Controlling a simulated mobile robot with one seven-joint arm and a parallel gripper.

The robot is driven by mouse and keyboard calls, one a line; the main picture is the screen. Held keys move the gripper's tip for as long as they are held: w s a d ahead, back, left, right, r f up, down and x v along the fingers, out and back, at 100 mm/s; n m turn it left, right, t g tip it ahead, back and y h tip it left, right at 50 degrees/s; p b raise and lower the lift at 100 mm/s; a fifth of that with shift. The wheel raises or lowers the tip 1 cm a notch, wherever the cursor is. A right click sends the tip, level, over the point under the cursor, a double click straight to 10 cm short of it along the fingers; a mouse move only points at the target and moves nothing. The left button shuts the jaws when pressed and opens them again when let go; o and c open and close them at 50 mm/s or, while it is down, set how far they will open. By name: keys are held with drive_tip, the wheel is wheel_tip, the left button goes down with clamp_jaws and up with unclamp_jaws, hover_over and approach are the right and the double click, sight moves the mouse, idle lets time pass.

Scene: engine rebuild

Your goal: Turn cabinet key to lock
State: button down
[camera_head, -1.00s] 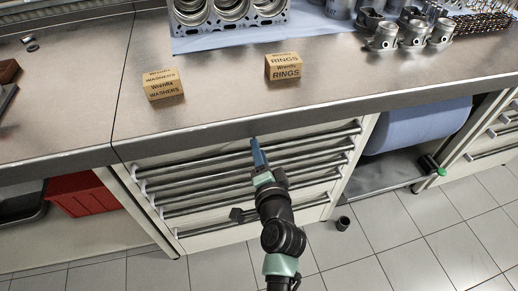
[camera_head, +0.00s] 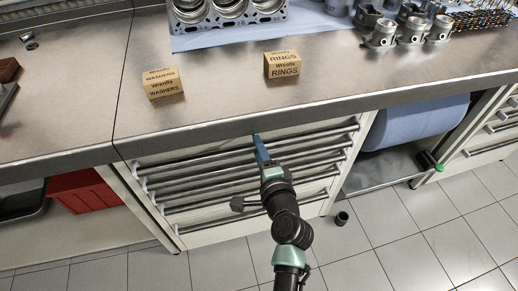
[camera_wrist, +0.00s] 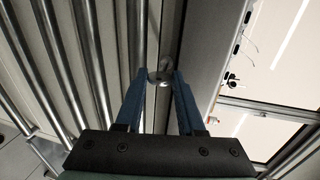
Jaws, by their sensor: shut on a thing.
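The drawer cabinet (camera_head: 190,238) stands under the bench, with several long bar handles across its front. My gripper (camera_head: 258,142) reaches up to the cabinet's top edge, just under the bench's front lip. In the wrist view, the blue fingers of my gripper (camera_wrist: 160,82) are closed in on a small round silver key (camera_wrist: 158,76) at their tips. The fingers hide part of the key, and the lock behind it cannot be made out. The key's angle is too small to tell.
The bench top (camera_head: 220,92) overhangs close above my gripper. Bar handles (camera_head: 215,180) lie just below it. A washers box (camera_head: 163,84) and a rings box (camera_head: 282,66) stand on the bench. A blue paper roll (camera_head: 415,125) hangs at right.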

drive_tip(key=c, duration=0.5)
unclamp_jaws()
drive_tip(key=v, duration=1.3)
drive_tip(key=shift+p, duration=0.3)
